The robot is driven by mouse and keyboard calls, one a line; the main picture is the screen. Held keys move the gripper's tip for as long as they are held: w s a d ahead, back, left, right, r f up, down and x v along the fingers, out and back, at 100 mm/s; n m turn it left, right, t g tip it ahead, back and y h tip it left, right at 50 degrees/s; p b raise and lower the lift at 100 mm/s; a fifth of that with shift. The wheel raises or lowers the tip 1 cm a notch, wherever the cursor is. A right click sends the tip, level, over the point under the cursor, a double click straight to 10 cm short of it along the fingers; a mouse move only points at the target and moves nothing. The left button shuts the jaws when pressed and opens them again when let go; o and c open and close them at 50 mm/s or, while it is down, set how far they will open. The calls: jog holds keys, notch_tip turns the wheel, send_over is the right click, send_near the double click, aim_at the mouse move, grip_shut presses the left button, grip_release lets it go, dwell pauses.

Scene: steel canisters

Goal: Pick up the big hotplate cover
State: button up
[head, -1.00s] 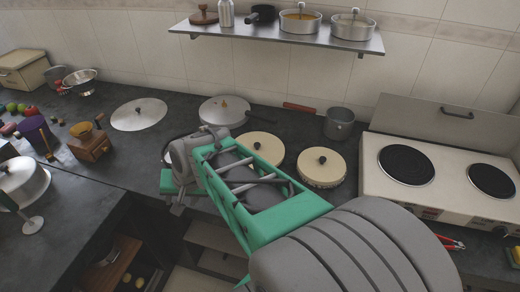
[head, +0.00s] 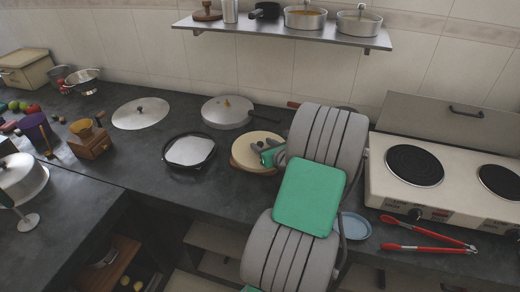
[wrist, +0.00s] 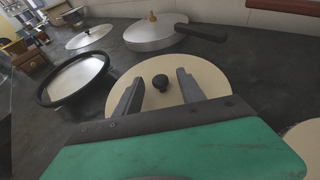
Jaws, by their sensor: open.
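In the head view my arm hides part of this cover. Part of a second cream cover (wrist: 304,142) shows at the right edge of the wrist view; my arm hides it in the head view.
A lidded pan (head: 226,111) with a dark handle stands behind the cover. A black-rimmed pan (head: 189,150) stands to its left. To the right are a two-plate stove (head: 450,205), red tongs (head: 430,248) and a blue plate (head: 355,226). A shelf (head: 280,32) hangs above.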

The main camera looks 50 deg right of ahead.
jog(key=shift+x, duration=1.2)
jog(key=shift+c, duration=0.5)
grip_shut()
